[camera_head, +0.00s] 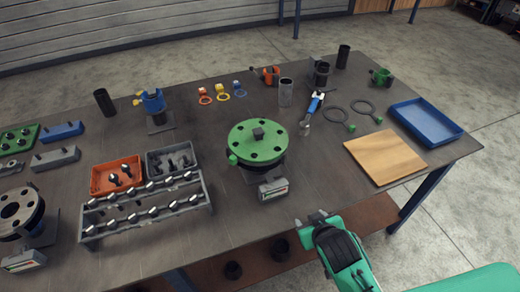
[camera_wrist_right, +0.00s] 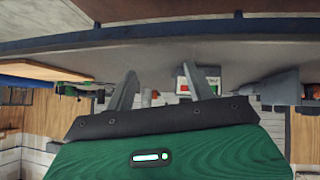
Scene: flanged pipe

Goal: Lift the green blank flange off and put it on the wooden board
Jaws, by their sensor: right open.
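The green blank flange (camera_head: 258,146), a round disc with bolt holes and a dark square block in its middle, sits on a dark stand at the middle of the table. The wooden board (camera_head: 386,157) lies flat at the table's right; no object lies on it. My right gripper (camera_head: 312,218) is open and empty near the table's front edge, to the right of and nearer than the flange, apart from it. Its spread fingers also show in the right wrist view (camera_wrist_right: 160,88). My left gripper is not in view.
A small box with a display (camera_head: 273,189) stands in front of the flange. A grey bolt rack (camera_head: 146,208) and an orange bin (camera_head: 116,175) are to its left.

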